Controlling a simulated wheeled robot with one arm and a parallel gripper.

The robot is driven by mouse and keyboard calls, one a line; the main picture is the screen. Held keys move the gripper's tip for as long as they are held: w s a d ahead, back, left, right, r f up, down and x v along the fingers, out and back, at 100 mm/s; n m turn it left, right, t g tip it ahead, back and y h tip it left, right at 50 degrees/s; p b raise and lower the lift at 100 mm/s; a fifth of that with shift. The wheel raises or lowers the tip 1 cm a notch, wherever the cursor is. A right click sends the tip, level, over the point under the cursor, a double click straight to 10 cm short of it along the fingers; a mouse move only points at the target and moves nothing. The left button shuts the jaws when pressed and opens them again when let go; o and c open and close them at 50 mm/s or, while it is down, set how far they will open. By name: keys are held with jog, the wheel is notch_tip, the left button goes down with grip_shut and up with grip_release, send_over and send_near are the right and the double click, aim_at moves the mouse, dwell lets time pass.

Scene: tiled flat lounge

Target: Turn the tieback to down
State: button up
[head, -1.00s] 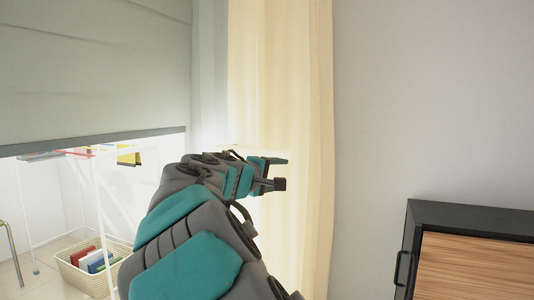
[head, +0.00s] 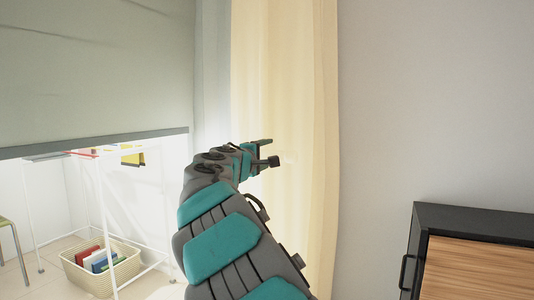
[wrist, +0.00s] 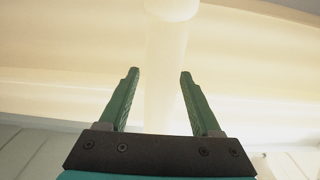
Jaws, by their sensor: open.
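A cream curtain (head: 300,80) hangs in the middle of the head view and fills most of the wrist view (wrist: 60,65). In the wrist view a pale bar with a rounded end, seemingly the tieback (wrist: 170,45), stands out against the cloth. Its rounded end is at the top edge of the picture. My gripper (head: 270,152) is in front of the curtain, its fingers apart. In the wrist view my gripper (wrist: 160,72) is open, with the pale bar showing between and beyond its fingertips. I cannot tell how far off it is.
A grey-green blind (head: 90,70) hangs at the left. Below it are a white rack (head: 103,215) and a basket (head: 70,268) with books. A black cabinet with a wooden front (head: 470,220) stands at the lower right, against a bare wall (head: 430,100).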

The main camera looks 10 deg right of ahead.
grip_shut()
dwell(0.6)
dwell(0.9)
